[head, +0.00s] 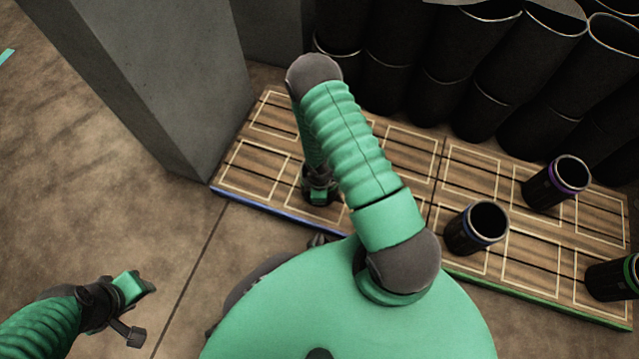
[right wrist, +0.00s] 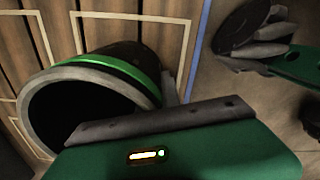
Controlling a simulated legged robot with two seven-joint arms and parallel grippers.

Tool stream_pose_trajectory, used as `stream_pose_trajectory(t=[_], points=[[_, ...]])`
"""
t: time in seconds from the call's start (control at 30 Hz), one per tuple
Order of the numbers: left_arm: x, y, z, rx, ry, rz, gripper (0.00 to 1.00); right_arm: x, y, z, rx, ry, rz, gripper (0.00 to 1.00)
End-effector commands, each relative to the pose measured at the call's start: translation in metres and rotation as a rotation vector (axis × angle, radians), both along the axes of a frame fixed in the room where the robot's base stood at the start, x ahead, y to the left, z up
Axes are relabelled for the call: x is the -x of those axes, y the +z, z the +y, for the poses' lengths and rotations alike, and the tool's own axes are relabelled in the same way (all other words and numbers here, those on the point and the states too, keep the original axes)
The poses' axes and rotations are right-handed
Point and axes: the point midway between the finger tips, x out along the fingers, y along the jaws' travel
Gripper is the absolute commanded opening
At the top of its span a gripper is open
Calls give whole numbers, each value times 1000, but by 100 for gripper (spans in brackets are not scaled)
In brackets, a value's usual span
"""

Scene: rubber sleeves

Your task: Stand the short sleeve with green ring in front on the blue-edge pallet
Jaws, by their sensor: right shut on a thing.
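A short black sleeve with a green ring (right wrist: 130,72) is in the right wrist view, its open mouth toward the camera, over the white-outlined slats. In the head view my right gripper (head: 319,186) is low over the blue-edge pallet (head: 245,201), near its front edge, mostly hidden by my arm. It is shut on this sleeve, of which only a dark bit shows below the fingers. I cannot tell whether the sleeve touches the boards. My left gripper (head: 133,309) is open and empty over the floor at lower left.
A green-edge pallet (head: 545,299) adjoins on the right. It bears a blue-ring sleeve (head: 475,228), a purple-ring sleeve (head: 556,182) and another green-ring sleeve (head: 613,279). Tall black tubes (head: 480,70) stand behind. A grey pillar (head: 150,80) rises at the blue-edge pallet's left.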

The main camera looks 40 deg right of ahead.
Motion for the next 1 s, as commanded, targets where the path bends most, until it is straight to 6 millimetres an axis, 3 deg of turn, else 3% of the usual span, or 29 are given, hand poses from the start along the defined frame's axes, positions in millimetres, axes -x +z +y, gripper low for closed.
stream_pose_trajectory(t=[0.13,0.17,0.3,0.63,0.77,1.0], points=[[0,0,0,0,0,-1,36,0,0,0,0,0,0,0],[0,1,0,0,0,-1,36,1,0,0,0,0,1,10],[0,1,0,0,0,-1,36,1,0,0,0,0,1,28],[0,3,0,0,0,0,36,0,4,0,0,0,1,29],[0,22,0,0,0,0,36,0,27,0,1,-1,1,29],[0,68,0,0,0,-1,36,0,92,1,0,0,0,29]])
